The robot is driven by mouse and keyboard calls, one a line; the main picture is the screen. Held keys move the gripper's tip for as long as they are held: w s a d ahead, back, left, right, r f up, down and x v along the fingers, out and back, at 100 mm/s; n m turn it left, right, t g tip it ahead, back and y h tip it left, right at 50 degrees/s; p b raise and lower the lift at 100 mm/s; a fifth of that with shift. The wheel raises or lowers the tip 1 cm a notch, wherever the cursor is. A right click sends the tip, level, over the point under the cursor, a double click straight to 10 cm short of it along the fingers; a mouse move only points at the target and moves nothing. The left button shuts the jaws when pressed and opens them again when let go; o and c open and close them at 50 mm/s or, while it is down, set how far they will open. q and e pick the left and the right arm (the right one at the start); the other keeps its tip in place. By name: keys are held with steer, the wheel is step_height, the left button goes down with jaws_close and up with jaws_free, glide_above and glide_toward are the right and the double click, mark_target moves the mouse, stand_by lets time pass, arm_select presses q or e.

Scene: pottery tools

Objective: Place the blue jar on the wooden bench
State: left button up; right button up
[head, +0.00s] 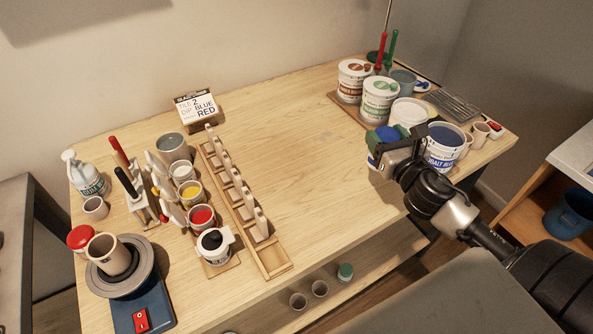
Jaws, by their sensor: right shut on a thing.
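My right gripper (392,160) reaches in from the right over the right part of the wooden bench (315,180). It is shut on a small jar with a blue top (379,138), which has a bit of green on it. The gripper hides much of this jar. I cannot tell whether its base touches the bench. A larger tub marked cobalt blue (442,152) stands just behind the gripper, to the right. My left gripper is not in view.
The bench middle is clear. A wooden rack with upright pegs (240,200), paint cups and a small wheel (120,265) fill the left. White glaze tubs (380,98) and cups (480,135) crowd the back right.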

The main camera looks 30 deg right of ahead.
steer(key=w+a+f, duration=0.2)
steer(key=a+f, duration=0.1)
steer(key=w+a+f, duration=0.2)
steer(key=f, duration=0.2)
steer(key=w+a+f, duration=0.3)
steer(key=shift+w+a+f, duration=0.1)
steer(key=shift+a+f, duration=0.2)
steer(key=shift+f, duration=0.1)
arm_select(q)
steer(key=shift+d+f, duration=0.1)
arm_select(e)
steer(key=shift+f+b, duration=0.2)
steer(key=shift+b, duration=0.2)
steer(key=o, duration=1)
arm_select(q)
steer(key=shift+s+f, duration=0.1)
arm_select(e)
steer(key=shift+r, duration=0.1)
